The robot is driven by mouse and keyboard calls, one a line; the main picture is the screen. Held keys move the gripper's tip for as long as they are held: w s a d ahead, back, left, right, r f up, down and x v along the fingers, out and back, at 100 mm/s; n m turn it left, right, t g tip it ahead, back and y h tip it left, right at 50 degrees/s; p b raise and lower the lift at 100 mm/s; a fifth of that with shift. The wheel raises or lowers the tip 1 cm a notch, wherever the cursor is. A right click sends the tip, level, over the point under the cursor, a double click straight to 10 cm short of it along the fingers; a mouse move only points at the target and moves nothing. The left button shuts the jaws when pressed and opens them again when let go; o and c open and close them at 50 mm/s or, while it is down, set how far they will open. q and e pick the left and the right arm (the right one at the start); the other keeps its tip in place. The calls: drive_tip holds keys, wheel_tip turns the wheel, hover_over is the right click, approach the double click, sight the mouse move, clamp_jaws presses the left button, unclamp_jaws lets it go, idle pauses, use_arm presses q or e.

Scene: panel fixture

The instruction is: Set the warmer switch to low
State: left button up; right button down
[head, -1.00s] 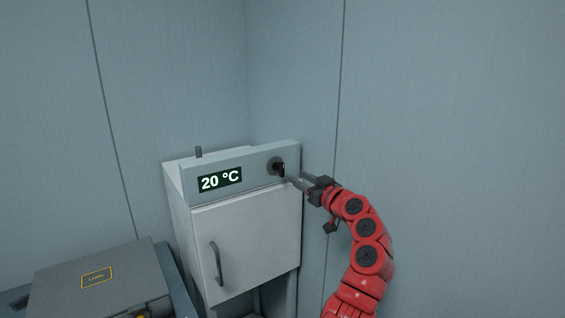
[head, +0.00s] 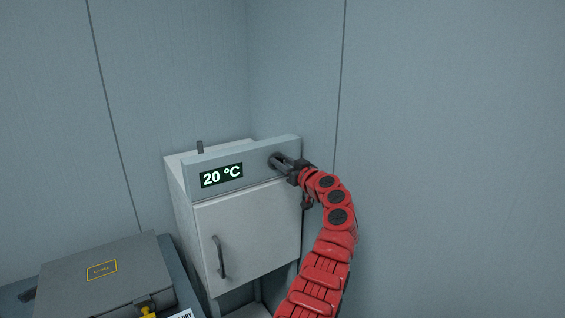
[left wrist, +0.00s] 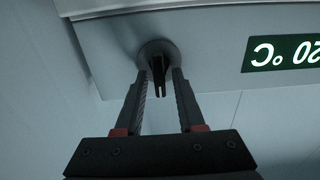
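The warmer (head: 247,235) is a pale grey cabinet with a sloped control panel in the corner. Its switch is a black rotary knob (left wrist: 158,82) on a round base, at the right of the panel. The display (head: 222,175) reads 20 °C. My left gripper (head: 283,161) is at the knob in the head view and covers most of it. In the left wrist view, the left gripper's fingers (left wrist: 160,74) stand open on both sides of the knob, with small gaps visible. Switch position markings cannot be made out. My right gripper is not in view.
The warmer's door (head: 245,240) with its dark handle (head: 218,258) is shut. A grey case (head: 105,272) with a yellow-framed label is at the lower left. Panelled walls stand close behind and right.

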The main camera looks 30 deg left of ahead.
use_arm(q)
clamp_jaws()
drive_tip(key=shift+m+b, duration=0.4)
drive_tip(key=shift+b, duration=0.05)
drive_tip(key=shift+f+m+b, duration=0.2)
drive_tip(key=shift+m+b, duration=0.2)
drive_tip(key=shift+b, duration=0.3)
drive_tip(key=shift+w+d+m+b, duration=0.1)
drive_tip(key=shift+w+m+b, duration=0.1)
drive_tip(key=shift+m+b, duration=1.45)
drive_tip(key=shift+m, duration=0.45)
drive_tip(key=shift+w+m, duration=0.1)
drive_tip(key=shift+m, duration=0.8)
drive_tip(key=shift+w+d+f+m, duration=0.1)
drive_tip(key=shift+w+m, duration=0.05)
drive_tip(key=shift+m, duration=1.95)
